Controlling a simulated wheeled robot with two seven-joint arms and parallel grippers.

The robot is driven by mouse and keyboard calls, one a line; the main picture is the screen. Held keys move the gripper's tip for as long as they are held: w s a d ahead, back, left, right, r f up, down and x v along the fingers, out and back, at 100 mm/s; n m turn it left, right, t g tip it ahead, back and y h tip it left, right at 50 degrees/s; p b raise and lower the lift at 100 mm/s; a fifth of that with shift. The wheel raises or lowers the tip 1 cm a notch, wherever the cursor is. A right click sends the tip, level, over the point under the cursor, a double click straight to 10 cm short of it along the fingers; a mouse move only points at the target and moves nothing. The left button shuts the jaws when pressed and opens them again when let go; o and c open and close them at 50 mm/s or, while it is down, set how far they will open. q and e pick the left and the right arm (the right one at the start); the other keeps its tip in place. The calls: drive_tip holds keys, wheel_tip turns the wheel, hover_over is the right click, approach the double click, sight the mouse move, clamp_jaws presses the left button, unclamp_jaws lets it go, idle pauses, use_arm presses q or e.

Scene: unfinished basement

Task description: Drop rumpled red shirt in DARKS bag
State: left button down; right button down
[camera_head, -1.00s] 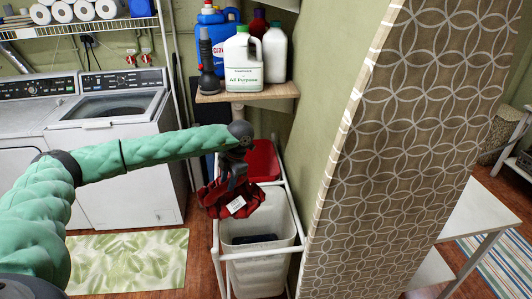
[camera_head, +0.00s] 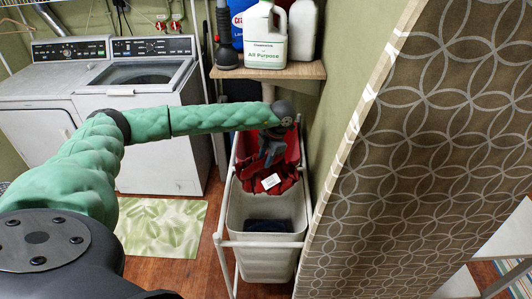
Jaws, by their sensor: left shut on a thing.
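The rumpled red shirt (camera_head: 288,184), with a white tag on it, hangs bunched below my left gripper (camera_head: 271,160). The gripper is shut on it. Shirt and gripper are over the white bag (camera_head: 262,265) of a white-framed sorter, near that bag's back edge. A dark cloth (camera_head: 270,226) lies inside the white bag. A red bag (camera_head: 292,146) stands behind it, partly hidden by the shirt and gripper. I see no readable label on either bag, so I cannot tell which is DARKS. My right gripper is not in view.
A wooden shelf (camera_head: 250,72) with detergent bottles (camera_head: 265,35) stands just behind and above the sorter. A patterned ironing board (camera_head: 420,170) rises close on the right. A washer (camera_head: 150,140) and a leaf mat (camera_head: 160,225) are at the left.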

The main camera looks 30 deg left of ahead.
use_arm(q)
drive_tip(key=shift+d+x, duration=0.2)
drive_tip(key=shift+x, duration=0.75)
drive_tip(key=shift+w+f, duration=0.1)
drive_tip(key=shift+f, duration=0.05)
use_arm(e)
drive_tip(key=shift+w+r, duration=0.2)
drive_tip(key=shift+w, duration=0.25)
use_arm(q)
drive_tip(key=c, duration=0.9)
unclamp_jaws()
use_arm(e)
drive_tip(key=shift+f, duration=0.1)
